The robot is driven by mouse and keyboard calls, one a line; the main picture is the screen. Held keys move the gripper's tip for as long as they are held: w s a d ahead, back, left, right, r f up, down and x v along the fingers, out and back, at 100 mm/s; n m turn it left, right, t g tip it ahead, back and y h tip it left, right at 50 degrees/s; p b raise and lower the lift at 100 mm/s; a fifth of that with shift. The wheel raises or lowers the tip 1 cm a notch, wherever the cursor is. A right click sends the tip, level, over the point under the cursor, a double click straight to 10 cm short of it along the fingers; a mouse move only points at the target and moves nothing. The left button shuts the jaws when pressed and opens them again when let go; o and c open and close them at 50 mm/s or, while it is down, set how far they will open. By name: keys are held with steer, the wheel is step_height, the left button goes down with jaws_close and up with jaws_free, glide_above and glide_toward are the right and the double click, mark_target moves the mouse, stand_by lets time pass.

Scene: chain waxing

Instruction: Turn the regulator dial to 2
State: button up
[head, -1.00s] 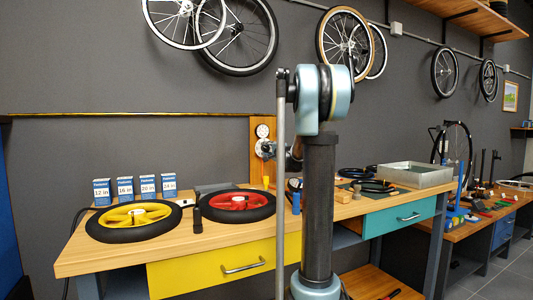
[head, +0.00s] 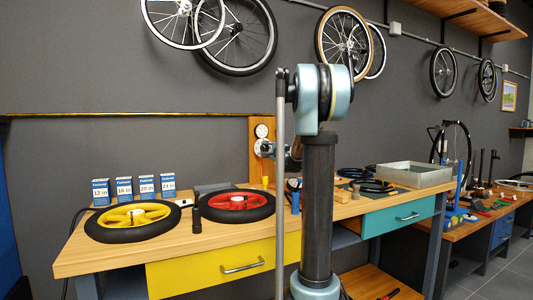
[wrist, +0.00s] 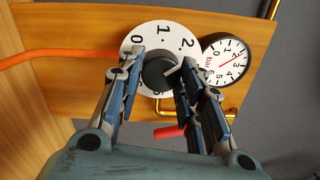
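The regulator dial (wrist: 160,74) is a black knob on a white disc (wrist: 176,31) printed with numbers; 0, 1 and 2 show along its upper part. A pale pointer line on the knob slants right and slightly up, below the 2; its outer end is close to my right finger. My gripper (wrist: 159,67) has one finger on each side of the knob, and both fingertips appear to touch it. The fingers hide the lower sides of the disc. In the head view, the white disc (head: 263,148) shows small on the wooden panel, and my arm hides most of the gripper.
A pressure gauge (wrist: 227,60) sits just right of the disc. An orange hose (wrist: 60,55) runs in from the left, and a red lever (wrist: 168,131) is below. In the head view, the workbench (head: 100,258) carries a yellow wheel (head: 135,215) and a red wheel (head: 236,201).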

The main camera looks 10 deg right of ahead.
steer(key=o, duration=0.4)
steer(key=shift+f, duration=0.15)
steer(key=v, duration=1.2)
